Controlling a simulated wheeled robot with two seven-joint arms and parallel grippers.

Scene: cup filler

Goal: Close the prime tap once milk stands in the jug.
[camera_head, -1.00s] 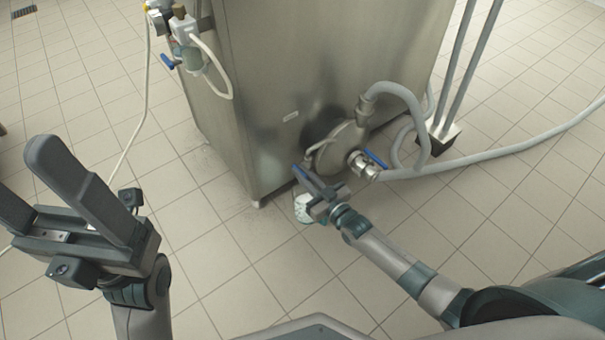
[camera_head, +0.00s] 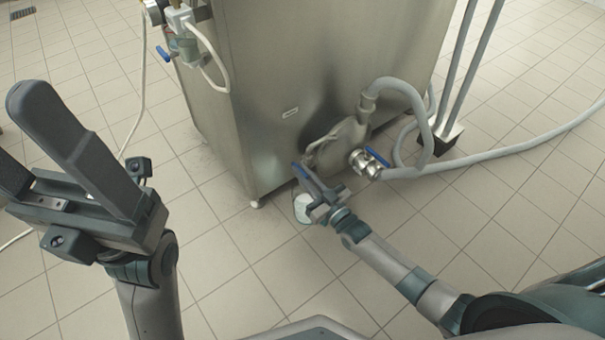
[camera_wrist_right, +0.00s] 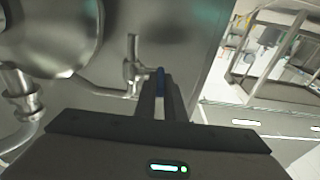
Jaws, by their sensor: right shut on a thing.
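The prime tap (camera_wrist_right: 130,75) is a small steel tap on the pump side of the machine, seen in the right wrist view. Its blue lever (camera_wrist_right: 160,82) stands between the fingers of my right gripper (camera_wrist_right: 158,90), which is shut on it. In the head view my right gripper (camera_head: 304,175) is at the machine's lower side and hides most of the tap. The jug (camera_head: 302,209) stands on the floor just below it, partly covered by the gripper; its visible part looks white. My left gripper (camera_head: 18,135) is open and empty at the left.
The steel machine (camera_head: 260,110) fills the middle. A valve with another blue lever (camera_head: 377,157) and a grey hose (camera_head: 470,162) lie right of the tap. A third blue lever (camera_head: 163,53) is at the machine's upper left. Tiled floor in front is mostly free.

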